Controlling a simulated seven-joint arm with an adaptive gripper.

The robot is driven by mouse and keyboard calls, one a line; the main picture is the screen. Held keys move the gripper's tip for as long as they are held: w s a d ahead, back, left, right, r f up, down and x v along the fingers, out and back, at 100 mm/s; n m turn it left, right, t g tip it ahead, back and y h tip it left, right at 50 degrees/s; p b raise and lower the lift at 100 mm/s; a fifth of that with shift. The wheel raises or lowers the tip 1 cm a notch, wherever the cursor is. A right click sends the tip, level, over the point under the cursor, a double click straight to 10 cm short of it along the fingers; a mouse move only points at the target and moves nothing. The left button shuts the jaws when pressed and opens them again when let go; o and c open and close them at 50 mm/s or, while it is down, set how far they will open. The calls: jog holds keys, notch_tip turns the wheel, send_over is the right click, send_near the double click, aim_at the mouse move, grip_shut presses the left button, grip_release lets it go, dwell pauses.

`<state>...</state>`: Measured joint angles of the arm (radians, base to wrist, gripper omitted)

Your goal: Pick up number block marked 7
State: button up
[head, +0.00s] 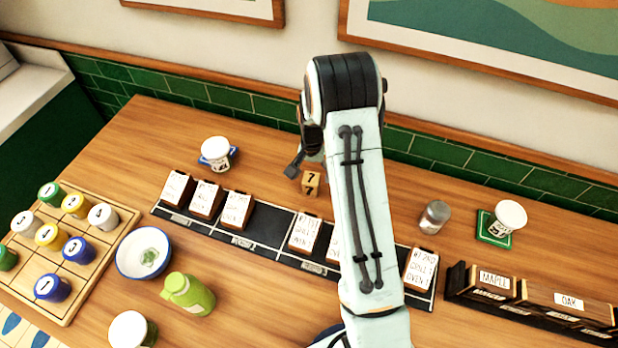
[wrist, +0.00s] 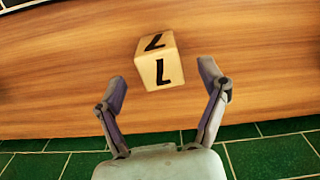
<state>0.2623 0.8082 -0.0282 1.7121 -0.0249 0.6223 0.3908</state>
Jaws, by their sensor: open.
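The number block marked 7 (head: 311,183) is a small tan wooden cube with black 7s on its visible faces. It stands on the wooden table behind the black card rack, just left of my arm in the head view. In the wrist view the block (wrist: 159,62) lies ahead of the fingertips, roughly centred between them and apart from both. My gripper (wrist: 162,82) is open and empty, its two fingers spread wide. In the head view only one dark finger (head: 293,168) shows clearly, left of the block; my arm hides the rest.
The black rack (head: 265,240) with several order cards runs in front of the block. A white cup (head: 217,150) stands to the left. A metal shaker (head: 434,217) stands to the right. The green tiled wall (head: 440,152) rises close behind. Table around the block is clear.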

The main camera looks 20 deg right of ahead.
aim_at(311, 178)
jog(key=shift+f, duration=2)
jog(key=c, duration=1.2)
jog(key=shift+r, duration=0.15)
jog(key=shift+c, duration=0.2)
